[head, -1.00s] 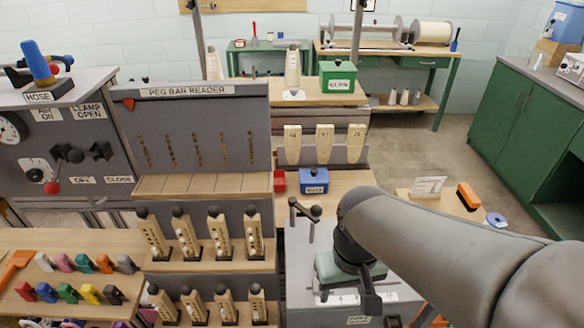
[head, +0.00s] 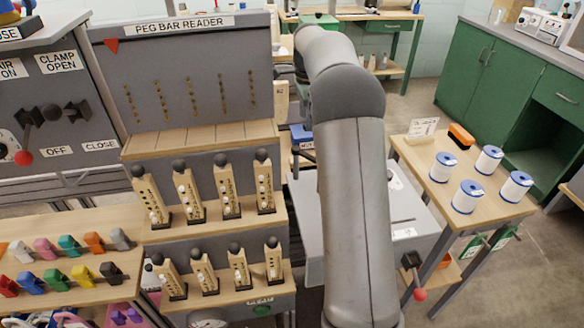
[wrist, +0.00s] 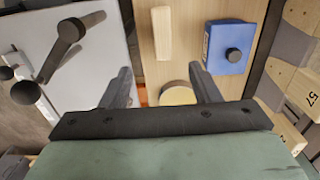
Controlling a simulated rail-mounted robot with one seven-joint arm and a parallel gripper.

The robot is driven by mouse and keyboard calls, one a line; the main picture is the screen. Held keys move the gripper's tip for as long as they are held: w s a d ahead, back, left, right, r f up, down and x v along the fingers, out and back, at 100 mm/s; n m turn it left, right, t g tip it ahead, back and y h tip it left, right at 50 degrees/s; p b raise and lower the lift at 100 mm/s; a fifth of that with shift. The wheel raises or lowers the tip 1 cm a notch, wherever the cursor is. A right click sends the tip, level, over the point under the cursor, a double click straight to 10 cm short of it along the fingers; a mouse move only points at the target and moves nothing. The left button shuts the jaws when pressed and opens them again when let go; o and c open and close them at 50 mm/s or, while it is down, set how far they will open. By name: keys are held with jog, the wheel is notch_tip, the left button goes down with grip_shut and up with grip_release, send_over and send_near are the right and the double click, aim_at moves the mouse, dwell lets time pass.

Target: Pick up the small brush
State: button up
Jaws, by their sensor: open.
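I cannot make out the small brush for certain. An orange block with a dark side (head: 461,136), brush-like in shape, lies on the right-hand wooden table in the head view. My gripper (wrist: 162,85) is open in the wrist view, its two dark fingers spread above a wooden surface. A pale round piece (wrist: 176,97) shows between the fingers, partly hidden by the gripper body. A pale wooden bar (wrist: 162,32) lies farther up. In the head view my arm hides the gripper.
A blue box with a black knob (wrist: 230,48) stands right of the fingers. A grey panel with black ball-ended levers (wrist: 70,45) is at left. Several white-and-blue spools (head: 468,196) stand on the right table (head: 508,217). The peg bar reader (head: 190,80) rises left of my arm.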

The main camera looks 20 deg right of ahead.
aim_at(305, 161)
notch_tip(305, 161, down, 12)
jog(key=shift+d+r+b, duration=0.1)
jog(key=shift+r+b, duration=0.05)
jog(key=shift+b, duration=0.4)
jog(key=shift+w+f, duration=0.2)
jog(key=shift+f, duration=2.55)
jog(key=c, duration=1.2)
jog(key=shift+r, duration=0.15)
notch_tip(305, 161, up, 10)
jog(key=shift+f, duration=0.1)
jog(key=shift+o, duration=1.1)
